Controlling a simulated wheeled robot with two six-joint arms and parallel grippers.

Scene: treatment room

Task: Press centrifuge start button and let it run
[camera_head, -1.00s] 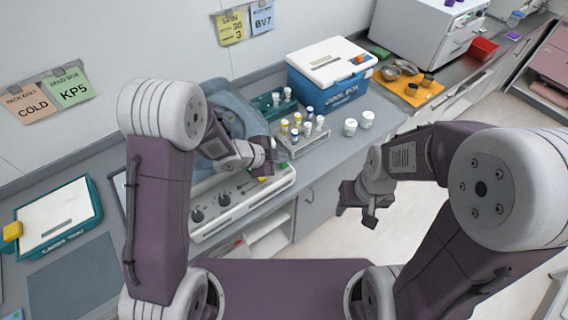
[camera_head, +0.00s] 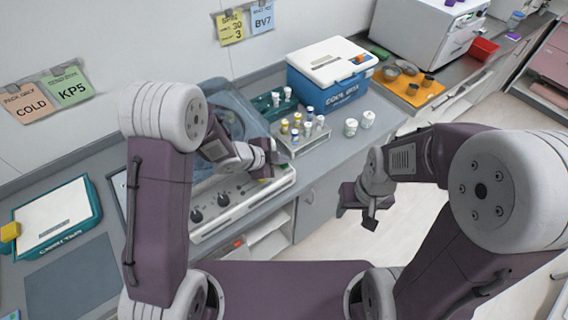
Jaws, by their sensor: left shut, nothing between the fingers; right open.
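The centrifuge (camera_head: 228,205) stands on the counter behind my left arm, with a white front panel that carries dark knobs. Its bluish see-through lid (camera_head: 232,95) is at the back, partly hidden by my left arm. My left gripper (camera_head: 268,170) is shut and empty, over the right end of the front panel. I cannot tell whether its tips touch the panel; the start button is not clearly visible there. My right gripper (camera_head: 370,212) is open and empty, out over the floor in front of the counter.
A rack of capped vials (camera_head: 304,142) stands right of the centrifuge, with two white jars (camera_head: 359,124) beside it. A blue cooler box (camera_head: 330,85) is behind. An orange mat (camera_head: 412,94) with bowls lies further right. A teal-edged box (camera_head: 55,217) is at left.

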